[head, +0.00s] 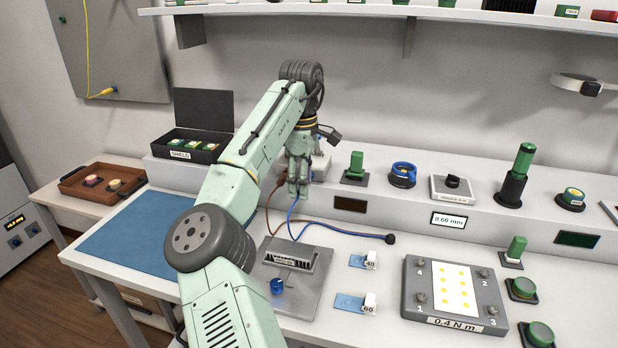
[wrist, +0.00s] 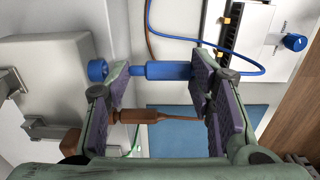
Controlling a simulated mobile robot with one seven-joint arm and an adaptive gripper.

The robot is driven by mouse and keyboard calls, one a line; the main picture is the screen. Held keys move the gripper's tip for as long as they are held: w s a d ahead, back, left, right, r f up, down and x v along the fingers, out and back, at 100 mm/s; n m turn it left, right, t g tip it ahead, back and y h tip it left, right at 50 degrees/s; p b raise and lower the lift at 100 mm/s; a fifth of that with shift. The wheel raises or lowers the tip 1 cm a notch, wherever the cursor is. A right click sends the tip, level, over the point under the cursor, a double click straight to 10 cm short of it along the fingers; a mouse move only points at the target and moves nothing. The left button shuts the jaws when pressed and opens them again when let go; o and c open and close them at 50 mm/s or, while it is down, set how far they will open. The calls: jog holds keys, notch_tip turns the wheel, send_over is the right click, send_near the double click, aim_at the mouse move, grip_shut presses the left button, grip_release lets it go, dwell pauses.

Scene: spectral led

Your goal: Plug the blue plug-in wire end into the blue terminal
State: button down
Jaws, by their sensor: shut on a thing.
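In the wrist view, the blue plug-in wire end (wrist: 165,71) lies across the space between the purple finger pads of my gripper (wrist: 161,88), which is shut on it. Its front points left, toward the blue terminal (wrist: 97,71), a round blue socket on a pale box. A finger pad covers part of the gap between them. The blue wire (wrist: 258,71) leaves the plug's right end and loops up. In the head view, my gripper (head: 298,186) hangs low in front of the small box at the wall ledge, and the blue wire (head: 291,222) runs down from it.
A brown plug (wrist: 128,116) with a brown wire sits close beside the blue one, overlapping a finger in the wrist view. A grey device (head: 310,292) with a blue knob (head: 277,287) stands below. The blue mat (head: 130,235) is clear.

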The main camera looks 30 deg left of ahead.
dwell(0.4)
jog(key=shift+w+a, duration=0.15)
jog(key=shift+w, duration=0.45)
jog(key=shift+s, duration=0.1)
jog(key=shift+s, duration=0.1)
jog(key=shift+s, duration=0.45)
jog(key=shift+r, duration=0.1)
dwell(0.4)
